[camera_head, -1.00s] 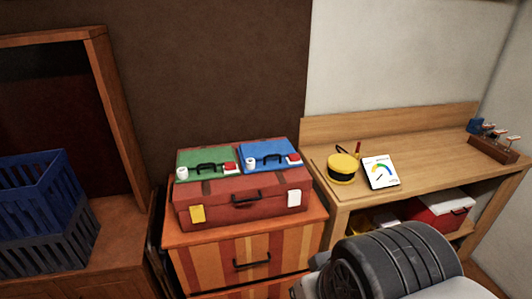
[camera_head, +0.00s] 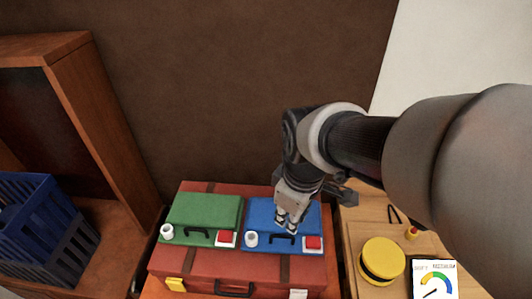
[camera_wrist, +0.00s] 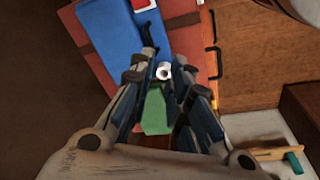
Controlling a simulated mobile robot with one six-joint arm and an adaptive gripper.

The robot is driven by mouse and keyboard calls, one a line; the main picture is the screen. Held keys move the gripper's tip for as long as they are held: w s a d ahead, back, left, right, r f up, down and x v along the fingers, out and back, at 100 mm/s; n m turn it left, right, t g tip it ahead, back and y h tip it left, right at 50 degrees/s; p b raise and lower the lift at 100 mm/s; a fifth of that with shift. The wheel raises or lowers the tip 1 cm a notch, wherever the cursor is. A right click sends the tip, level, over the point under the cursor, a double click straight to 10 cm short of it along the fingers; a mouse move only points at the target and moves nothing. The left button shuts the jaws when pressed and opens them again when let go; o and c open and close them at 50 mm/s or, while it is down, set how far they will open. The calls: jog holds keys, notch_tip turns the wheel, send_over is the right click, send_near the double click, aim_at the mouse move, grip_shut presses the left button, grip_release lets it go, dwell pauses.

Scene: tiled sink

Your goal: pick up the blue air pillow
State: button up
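A blue, flat, case-like block (camera_head: 262,211) with a black handle, a white roll and a red piece on it lies on top of a red suitcase (camera_head: 195,266). It is the closest match to the blue air pillow; nothing plainly looks like a pillow. My gripper (camera_head: 287,225) points down at or just above the blue block in the head view and hides part of it. In the wrist view the fingers (camera_wrist: 166,58) are apart, with a white roll and green surface showing between them. The blue block (camera_wrist: 112,32) shows at upper left there. Whether the fingers touch it is unclear.
A matching green block (camera_head: 205,211) lies beside the blue one. A wooden bench at right bears a yellow round tin (camera_head: 381,262) and a gauge card (camera_head: 433,280). A blue crate (camera_head: 38,228) stands at left. A dark wall stands behind.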

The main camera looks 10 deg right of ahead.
jog(key=w+n+g+p, duration=0.2)
jog(key=w+n+p, duration=0.3)
jog(key=n+b, duration=0.1)
send_near(283, 237)
jog(key=f, duration=0.3)
jog(key=w+f, duration=0.1)
jog(key=f, duration=0.1)
jog(key=shift+a+f, duration=0.2)
jog(key=shift+a, duration=0.15)
jog(key=f, duration=0.1)
jog(key=f+b, duration=0.1)
jog(key=f, duration=0.1)
jog(key=d+f, duration=0.1)
jog(key=shift+s+f, duration=0.2)
jog(key=shift+s, duration=0.15)
jog(key=shift+a+f+b, duration=0.1)
jog(key=shift+f+b, duration=0.2)
jog(key=shift+f, duration=0.1)
jog(key=shift+c, duration=0.4)
grip_shut()
